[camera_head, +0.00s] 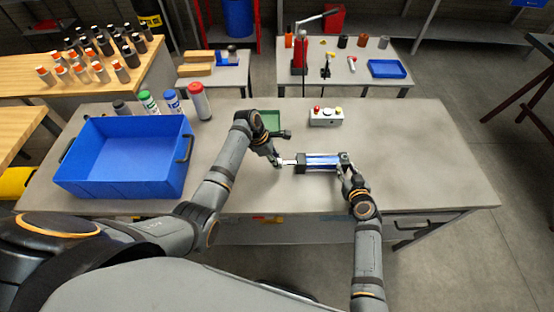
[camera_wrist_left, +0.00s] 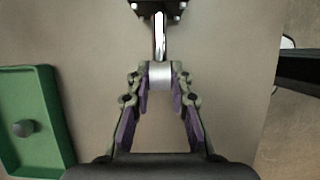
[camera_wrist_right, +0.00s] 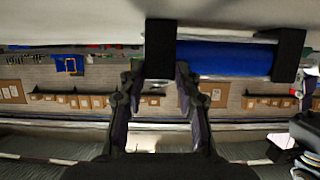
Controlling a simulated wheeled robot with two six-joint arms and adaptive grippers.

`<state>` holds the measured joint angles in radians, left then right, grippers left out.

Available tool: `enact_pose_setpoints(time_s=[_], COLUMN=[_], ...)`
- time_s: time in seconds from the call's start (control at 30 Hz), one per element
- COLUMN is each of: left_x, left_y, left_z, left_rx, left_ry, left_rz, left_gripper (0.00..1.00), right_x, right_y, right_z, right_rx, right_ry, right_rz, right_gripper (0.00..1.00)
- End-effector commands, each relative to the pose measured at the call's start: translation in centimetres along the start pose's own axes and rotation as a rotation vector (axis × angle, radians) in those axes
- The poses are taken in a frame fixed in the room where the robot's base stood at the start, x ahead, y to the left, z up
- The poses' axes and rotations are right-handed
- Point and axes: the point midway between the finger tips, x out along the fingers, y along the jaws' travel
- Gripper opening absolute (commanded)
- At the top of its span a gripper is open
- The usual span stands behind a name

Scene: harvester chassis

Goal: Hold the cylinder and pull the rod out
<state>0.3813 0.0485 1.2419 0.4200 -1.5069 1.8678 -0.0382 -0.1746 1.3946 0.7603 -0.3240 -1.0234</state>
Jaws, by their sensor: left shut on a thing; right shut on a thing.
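The cylinder (camera_head: 322,161) has a blue barrel with black end blocks and lies level over the middle of the grey table. It also shows in the right wrist view (camera_wrist_right: 225,58). Its shiny rod (camera_head: 289,162) sticks out of the left end block; it also shows in the left wrist view (camera_wrist_left: 159,38). My left gripper (camera_head: 277,161) is shut on the light fitting at the rod's end (camera_wrist_left: 160,74). My right gripper (camera_head: 345,168) is shut on the black end block (camera_wrist_right: 160,50) at the cylinder's right end. Its fingers partly hide that block.
A blue bin (camera_head: 125,160) fills the table's left side, with several bottles (camera_head: 173,102) behind it. A green tray (camera_head: 270,119) and a button box (camera_head: 326,117) stand behind the cylinder. The table's right side is clear.

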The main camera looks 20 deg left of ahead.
Motion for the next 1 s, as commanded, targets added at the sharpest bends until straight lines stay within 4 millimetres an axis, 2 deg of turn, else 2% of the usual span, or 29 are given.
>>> enact_pose_setpoints(time_s=[0.5,1.0], left_x=[-0.5,-0.6], left_y=[0.1,0.1], left_z=[-1.3,-1.6], left_rx=[-0.001,-0.001], left_ry=[0.004,0.003], left_rz=[0.002,0.002], left_gripper=[0.00,0.00], right_x=[0.0,0.0], right_y=[0.1,0.1], right_z=[0.0,0.0], right_rx=[-0.003,-0.003], right_ry=[0.000,0.000], right_rz=[0.002,0.002], right_gripper=[0.00,0.00])
